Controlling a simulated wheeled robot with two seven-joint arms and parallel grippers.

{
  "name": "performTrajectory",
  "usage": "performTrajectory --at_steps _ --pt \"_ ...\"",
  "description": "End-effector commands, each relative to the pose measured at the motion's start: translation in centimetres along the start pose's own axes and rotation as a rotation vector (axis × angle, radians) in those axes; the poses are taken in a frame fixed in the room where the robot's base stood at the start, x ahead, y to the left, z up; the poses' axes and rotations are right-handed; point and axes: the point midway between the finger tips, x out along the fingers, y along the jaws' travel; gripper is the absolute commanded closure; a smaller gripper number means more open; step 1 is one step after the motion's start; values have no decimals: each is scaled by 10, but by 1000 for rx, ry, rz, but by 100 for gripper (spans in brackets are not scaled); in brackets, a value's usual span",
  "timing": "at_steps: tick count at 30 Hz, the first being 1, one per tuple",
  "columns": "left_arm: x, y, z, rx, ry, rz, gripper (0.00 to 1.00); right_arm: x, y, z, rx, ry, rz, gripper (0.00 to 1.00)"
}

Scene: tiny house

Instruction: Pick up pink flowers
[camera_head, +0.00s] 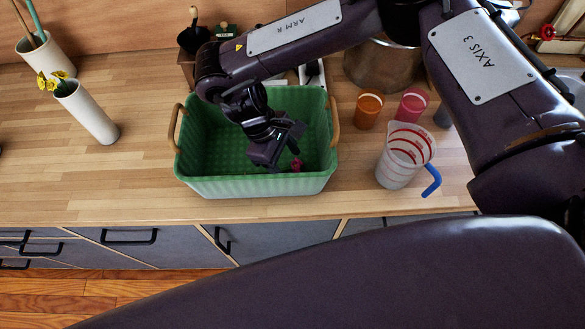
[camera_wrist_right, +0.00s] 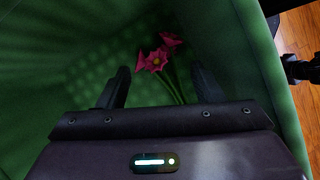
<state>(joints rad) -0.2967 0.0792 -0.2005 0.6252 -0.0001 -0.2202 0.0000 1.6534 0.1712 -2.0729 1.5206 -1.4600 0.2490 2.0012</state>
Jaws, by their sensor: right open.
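The pink flowers (camera_wrist_right: 155,60) lie inside the green basket (camera_wrist_right: 240,80), with two blooms and thin green stems showing in the right wrist view. A small pink bloom (camera_head: 296,164) also shows in the head view beside my right gripper. My right gripper (camera_wrist_right: 160,82) is inside the basket, open, with one dark finger on each side of the flowers. The stems run down between the fingers, and their lower ends are hidden by the gripper body. I cannot tell whether a finger touches them. My left gripper is not in view.
The basket has two wooden handles and stands near the counter's front edge. A measuring jug (camera_head: 405,158), an orange cup (camera_head: 368,110) and a pink cup (camera_head: 411,106) stand to its right. The counter between is clear.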

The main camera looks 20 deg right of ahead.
Motion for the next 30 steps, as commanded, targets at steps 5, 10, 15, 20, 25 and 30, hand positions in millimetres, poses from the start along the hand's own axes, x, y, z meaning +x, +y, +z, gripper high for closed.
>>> performTrajectory --at_steps 5,10,15,20,25,30 --pt "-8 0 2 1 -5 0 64 25 0 -1 3 -2 -5 40" --pt "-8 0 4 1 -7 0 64 34 0 -2 1 0 -1 40" --pt "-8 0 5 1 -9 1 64 34 1 -2 1 0 0 40" --pt "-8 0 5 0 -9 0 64 34 1 -2 1 0 0 60" --pt "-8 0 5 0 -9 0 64 34 1 -2 1 0 0 73" --pt "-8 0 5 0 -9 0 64 34 1 -2 1 0 0 73"
